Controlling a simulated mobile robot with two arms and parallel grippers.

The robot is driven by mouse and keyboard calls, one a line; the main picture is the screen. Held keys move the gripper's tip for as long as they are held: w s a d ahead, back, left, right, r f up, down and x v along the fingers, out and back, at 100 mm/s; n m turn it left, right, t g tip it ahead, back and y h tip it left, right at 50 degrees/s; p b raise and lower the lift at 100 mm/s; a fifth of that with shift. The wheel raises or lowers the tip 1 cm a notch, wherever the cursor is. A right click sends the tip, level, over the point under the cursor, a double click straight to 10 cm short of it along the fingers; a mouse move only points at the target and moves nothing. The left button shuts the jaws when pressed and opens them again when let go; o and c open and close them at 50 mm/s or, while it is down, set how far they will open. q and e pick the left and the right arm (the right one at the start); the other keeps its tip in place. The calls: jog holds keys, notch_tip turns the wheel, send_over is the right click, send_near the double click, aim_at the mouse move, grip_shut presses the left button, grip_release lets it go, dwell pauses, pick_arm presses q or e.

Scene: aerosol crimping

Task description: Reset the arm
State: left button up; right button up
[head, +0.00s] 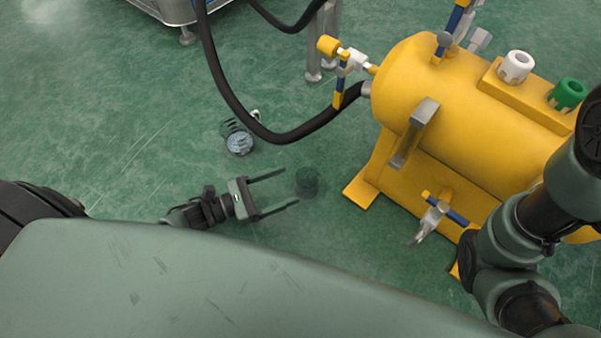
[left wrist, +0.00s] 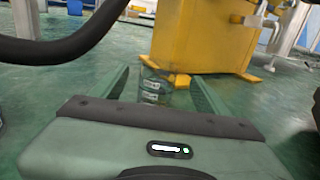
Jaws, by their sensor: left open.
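My left gripper (head: 280,191) is open, low over the green floor, with its two fingers pointing right in the head view. A small dark, see-through cylindrical thing (head: 307,181) stands on the floor just beyond the fingertips. In the left wrist view a clear cylinder (left wrist: 154,88) shows between the two fingers, apart from the gripper body. My left gripper also shows in the left wrist view (left wrist: 165,85). My right arm comes in at the lower right of the head view, and its gripper is not in view.
A yellow tank (head: 440,100) on a yellow base stands to the right, with valves and white and green caps. A black hose (head: 225,90) hangs down and joins it. Another clear container (head: 239,141) is on the floor behind my left gripper. Open floor lies to the upper left.

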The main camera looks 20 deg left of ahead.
pick_arm(q)
jog(key=shift+v, duration=1.15)
